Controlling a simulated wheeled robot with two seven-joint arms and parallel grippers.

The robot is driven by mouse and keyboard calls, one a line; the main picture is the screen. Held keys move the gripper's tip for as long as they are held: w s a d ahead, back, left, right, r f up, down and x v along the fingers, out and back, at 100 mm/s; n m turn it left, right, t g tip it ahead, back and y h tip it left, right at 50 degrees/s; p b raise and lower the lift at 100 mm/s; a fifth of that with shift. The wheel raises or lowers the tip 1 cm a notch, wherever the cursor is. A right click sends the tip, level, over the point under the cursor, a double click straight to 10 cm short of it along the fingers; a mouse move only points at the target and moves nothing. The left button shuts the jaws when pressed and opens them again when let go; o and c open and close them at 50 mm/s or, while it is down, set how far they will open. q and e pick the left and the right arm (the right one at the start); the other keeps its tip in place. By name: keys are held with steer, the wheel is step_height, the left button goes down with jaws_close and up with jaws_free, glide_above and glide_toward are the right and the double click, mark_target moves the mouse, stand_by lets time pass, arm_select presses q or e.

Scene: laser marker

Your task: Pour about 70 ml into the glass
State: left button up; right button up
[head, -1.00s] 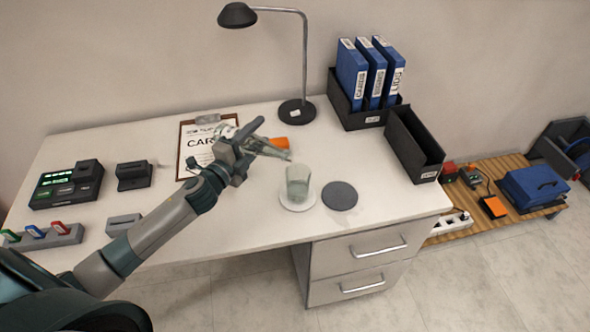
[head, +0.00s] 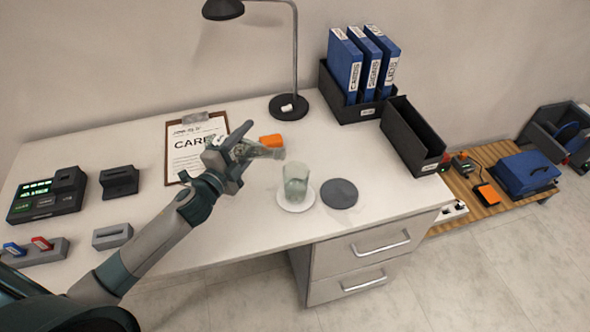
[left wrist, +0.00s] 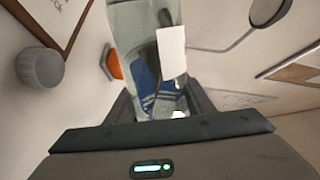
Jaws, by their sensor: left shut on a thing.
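My left gripper (head: 232,162) is shut on a clear glass bottle (head: 264,152), held above the desk. The bottle lies nearly level, its neck pointing right. Its mouth is just up and left of the glass's rim. The clear glass (head: 296,184) stands upright on a round white coaster (head: 284,204). Its lower part looks greenish, as if it holds some liquid; the amount cannot be read. In the left wrist view the bottle (left wrist: 128,22) with a pale label runs up between the fingers. No stream shows. My right gripper is not in view.
A dark round mat (head: 339,194) lies right of the glass. An orange block (head: 271,140) lies behind the bottle. A clipboard (head: 181,160), lamp base (head: 289,106) and black tray (head: 413,137) stand around. The front middle of the desk is clear.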

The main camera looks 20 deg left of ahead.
arm_select(q)
steer(key=shift+w+f+n+b, duration=0.15)
steer(key=shift+f+n+b, duration=0.15)
steer(key=shift+f+n, duration=0.15)
steer(key=shift+d, duration=0.1)
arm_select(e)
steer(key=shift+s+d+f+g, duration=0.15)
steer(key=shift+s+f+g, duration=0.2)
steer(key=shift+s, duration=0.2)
arm_select(q)
steer(key=shift+s, duration=0.2)
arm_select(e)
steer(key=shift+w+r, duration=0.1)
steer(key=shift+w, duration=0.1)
